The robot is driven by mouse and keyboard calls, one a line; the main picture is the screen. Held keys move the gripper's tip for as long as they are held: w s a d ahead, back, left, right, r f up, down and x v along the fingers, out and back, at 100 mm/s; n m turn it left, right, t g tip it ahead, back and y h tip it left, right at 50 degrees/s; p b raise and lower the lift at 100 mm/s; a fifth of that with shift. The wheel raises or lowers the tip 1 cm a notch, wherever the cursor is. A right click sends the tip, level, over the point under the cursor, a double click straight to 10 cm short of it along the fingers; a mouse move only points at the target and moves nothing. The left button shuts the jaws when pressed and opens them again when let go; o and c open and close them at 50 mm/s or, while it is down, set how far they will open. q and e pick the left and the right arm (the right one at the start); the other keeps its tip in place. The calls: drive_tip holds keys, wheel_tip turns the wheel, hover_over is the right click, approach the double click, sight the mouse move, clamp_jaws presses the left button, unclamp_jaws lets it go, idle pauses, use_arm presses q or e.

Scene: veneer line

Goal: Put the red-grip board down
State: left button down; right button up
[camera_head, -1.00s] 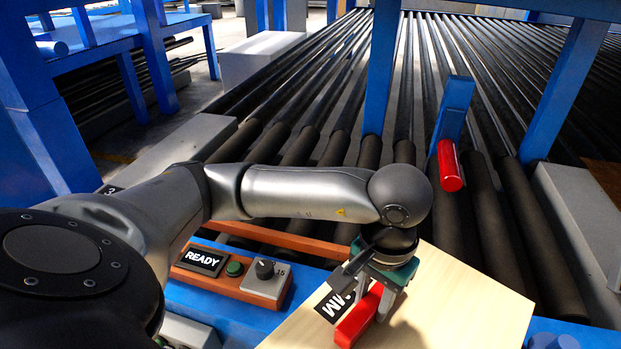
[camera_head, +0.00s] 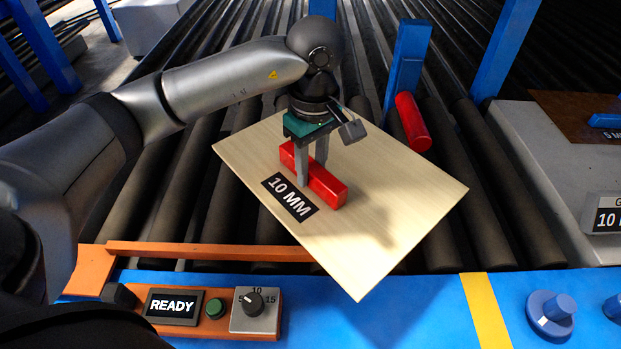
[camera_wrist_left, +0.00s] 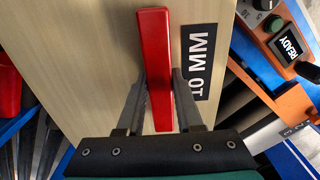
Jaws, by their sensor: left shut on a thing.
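The board (camera_head: 400,205) is a pale wood sheet with a "10 MM" label and a red grip (camera_head: 328,188) on top. In the head view it is over the black rollers, turned at an angle to them. I cannot tell whether it touches them. My left gripper (camera_head: 311,178) is shut on the red grip from above. The left wrist view shows the red grip (camera_wrist_left: 155,65) between the two fingers (camera_wrist_left: 160,100) and the board (camera_wrist_left: 80,60) beneath. My right gripper is not in view.
A blue post with a red cylinder (camera_head: 412,122) stands just behind the board. An orange rail (camera_head: 210,252) and a control panel reading READY (camera_head: 172,307) are at the front. A grey stand (camera_head: 545,150) is at right, and a blue knob (camera_head: 552,312) at front right.

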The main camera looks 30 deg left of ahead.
use_arm(q)
drive_tip(key=w+r+n, duration=0.1)
drive_tip(key=n, duration=0.1)
drive_tip(key=w+a+r+n+p, duration=0.1)
drive_tip(key=r+n, duration=0.1)
drive_tip(key=n, duration=0.1)
drive_tip(key=w+a+r+n, duration=0.1)
drive_tip(key=n, duration=0.1)
drive_tip(key=shift+w+r+n, duration=0.3)
drive_tip(key=shift+w+r, duration=0.1)
drive_tip(key=shift+w+a+r+n+p, duration=0.15)
drive_tip(key=shift+w+r+n+p, duration=0.25)
drive_tip(key=shift+n, duration=0.5)
drive_tip(key=shift+f, duration=0.1)
drive_tip(key=shift+f+b, duration=0.65)
drive_tip(key=shift+f, duration=9.2)
